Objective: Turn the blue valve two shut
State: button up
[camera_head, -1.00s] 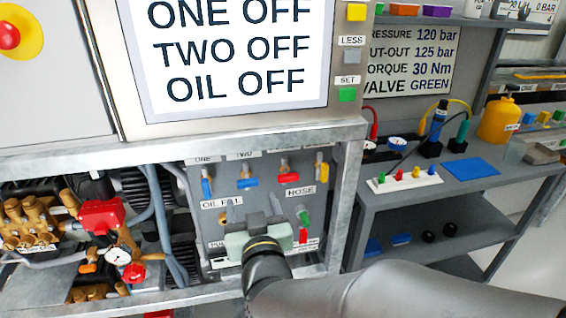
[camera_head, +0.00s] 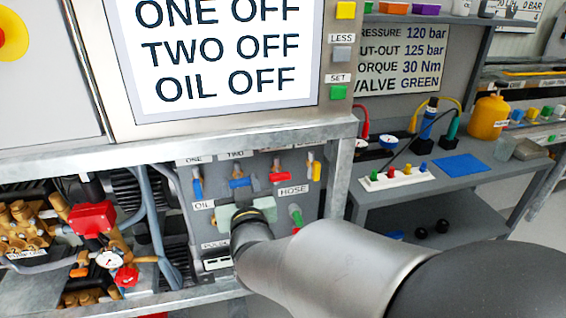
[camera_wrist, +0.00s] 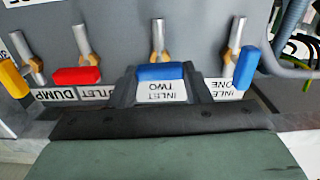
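The blue handle of valve two (camera_head: 240,183) lies crosswise to its pipe on the grey panel. In the wrist view, which is upside down, the same blue handle (camera_wrist: 160,72) sits above the INLET TWO label (camera_wrist: 162,91). My gripper (camera_wrist: 160,78) has its two dark fingers apart, one at each end of this handle. I cannot tell whether they touch it. In the head view, my pale green gripper body (camera_head: 262,209) is just below the handle and hides part of the panel.
Valve one's blue handle (camera_wrist: 246,67) lies along its pipe, beside my finger. The red handle (camera_wrist: 77,76) is crosswise on the other side, and the yellow handle (camera_wrist: 13,78) is beyond it. A green hose handle (camera_head: 296,215) is below right. The frame post (camera_head: 339,180) is at right.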

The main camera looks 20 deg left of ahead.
jog(key=shift+f+m+b, duration=0.15)
jog(key=shift+m+b, duration=0.25)
jog(key=shift+b, duration=0.4)
jog(key=o, duration=1)
jog(key=shift+b+v, duration=2.45)
jog(key=shift+v, duration=6.25)
jog(key=shift+w, duration=0.1)
